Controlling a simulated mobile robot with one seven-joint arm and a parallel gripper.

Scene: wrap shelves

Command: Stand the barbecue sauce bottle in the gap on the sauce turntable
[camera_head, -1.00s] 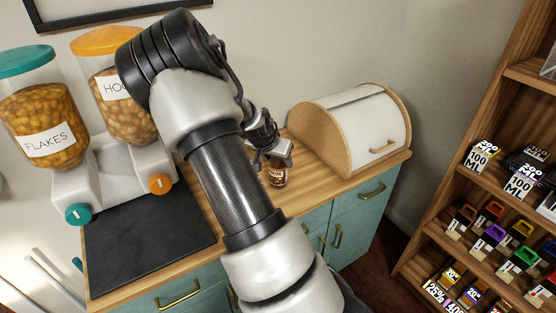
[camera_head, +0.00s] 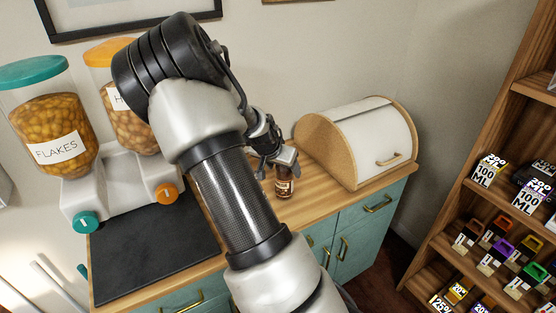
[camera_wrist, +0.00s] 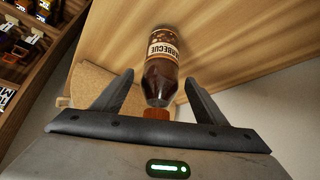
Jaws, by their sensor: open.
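The barbecue sauce bottle (camera_wrist: 161,66) is brown with a cream label and an orange-brown cap. It stands on the wooden counter; in the head view the bottle (camera_head: 284,184) shows just below my gripper (camera_head: 284,160). In the wrist view my gripper (camera_wrist: 155,95) is open, with one finger on each side of the bottle's cap end and visible space between fingers and bottle. The sauce turntable is not seen in either view; my arm covers part of the counter.
A bread box (camera_head: 362,140) stands right of the bottle on the counter. Two cereal dispensers (camera_head: 50,135) and a dark mat (camera_head: 150,245) are at left. A wooden shelf (camera_head: 470,215) with small boxes stands at far right, across a floor gap.

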